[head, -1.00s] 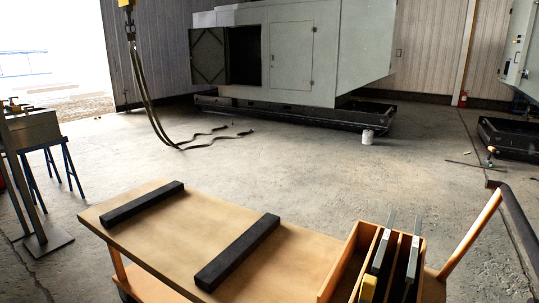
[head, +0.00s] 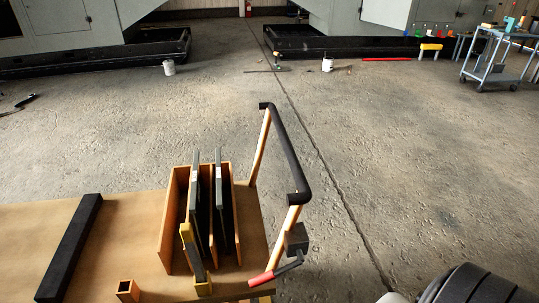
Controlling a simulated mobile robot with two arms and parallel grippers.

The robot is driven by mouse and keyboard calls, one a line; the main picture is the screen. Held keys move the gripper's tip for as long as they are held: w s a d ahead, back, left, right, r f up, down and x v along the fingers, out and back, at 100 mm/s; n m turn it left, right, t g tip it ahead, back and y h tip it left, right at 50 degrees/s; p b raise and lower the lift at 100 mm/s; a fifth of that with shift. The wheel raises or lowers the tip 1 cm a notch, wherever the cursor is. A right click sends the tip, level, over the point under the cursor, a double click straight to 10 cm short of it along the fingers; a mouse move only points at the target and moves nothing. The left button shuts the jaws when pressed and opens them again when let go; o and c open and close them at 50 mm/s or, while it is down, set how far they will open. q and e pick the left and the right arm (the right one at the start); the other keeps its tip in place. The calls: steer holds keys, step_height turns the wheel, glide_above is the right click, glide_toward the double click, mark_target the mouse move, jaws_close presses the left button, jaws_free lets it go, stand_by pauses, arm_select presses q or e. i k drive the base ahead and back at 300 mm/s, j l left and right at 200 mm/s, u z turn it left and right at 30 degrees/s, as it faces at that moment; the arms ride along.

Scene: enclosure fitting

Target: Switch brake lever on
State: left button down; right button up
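The brake lever (head: 262,278) has a red grip and a dark shaft. It sits low on the right end of the wooden cart (head: 130,220), and its shaft runs up to a dark block (head: 297,238) on the cart's handle post. The red grip points left and slightly down. I cannot tell from this view whether the lever is on or off. A dark rounded part at the bottom right corner seems to be my own arm; no fingers show there. Neither gripper is in view.
The cart's push handle (head: 285,150) has a black bar. A wooden rack (head: 170,215) on the cart holds upright panels, and a black beam (head: 70,245) lies to its left. The concrete floor right of the cart is clear. A blue trolley (head: 492,70) stands far right.

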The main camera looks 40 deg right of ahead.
mark_target(257, 281)
steer(key=k+l+z, duration=0.1)
steer(key=l+z, duration=0.15)
steer(key=z, duration=0.15)
steer(key=k+l+z, duration=0.1)
steer(key=l+z, duration=0.15)
steer(key=z, duration=0.2)
